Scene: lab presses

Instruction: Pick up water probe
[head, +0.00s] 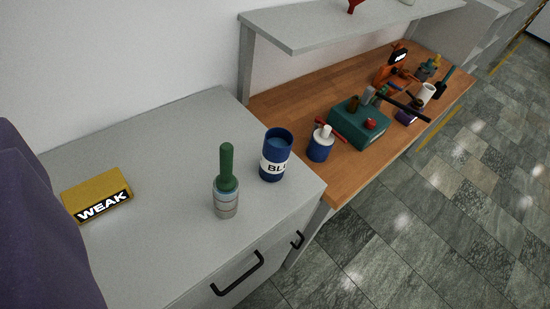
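No thing in view carries a label reading water probe, so I cannot tell for sure which one it is. A green-handled tool (227,168) stands upright on the grey cabinet top (170,245), its lower end in a small grey banded holder (226,202). Right beside it, a little behind and to the right, stands a dark blue cylinder (275,155) with a white label, partly readable as "BL". No fingers of my gripper show. A large dark purple shape fills the left edge, and I cannot tell what it is.
A yellow box (97,194) marked "WEAK" lies on the cabinet's left. A wooden bench (352,184) adjoins at right, with a blue-and-white bottle (321,145), a teal box (358,124) and several tools. A grey shelf (330,25) overhangs it. Black drawer handles (238,274) stick out in front.

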